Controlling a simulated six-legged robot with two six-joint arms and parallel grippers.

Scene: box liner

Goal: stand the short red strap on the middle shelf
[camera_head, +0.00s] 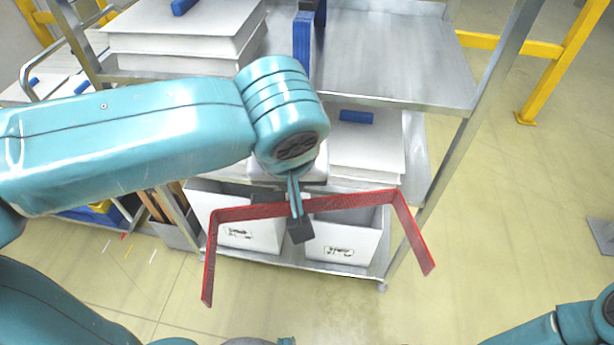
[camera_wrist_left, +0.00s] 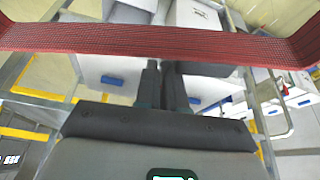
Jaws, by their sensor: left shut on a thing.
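The red strap (camera_head: 352,202) is a bent band with a long middle span and two legs that hang down at its ends. My left gripper (camera_head: 298,215) is shut on the middle of the long span and holds it in the air in front of the metal shelf rack (camera_head: 385,60). In the left wrist view the strap (camera_wrist_left: 150,40) runs across the top, at the tips of the shut fingers (camera_wrist_left: 163,80). The middle shelf is mostly hidden behind my left arm and a white box (camera_head: 368,150). My right gripper is out of view; only part of that arm shows at lower right.
White boxes with blue handles (camera_head: 356,116) stand on the rack. Two open white bins (camera_head: 345,240) stand on the bottom shelf. A blue upright piece (camera_head: 302,40) stands on the top shelf, whose right part is bare. A yellow rail (camera_head: 560,60) stands behind.

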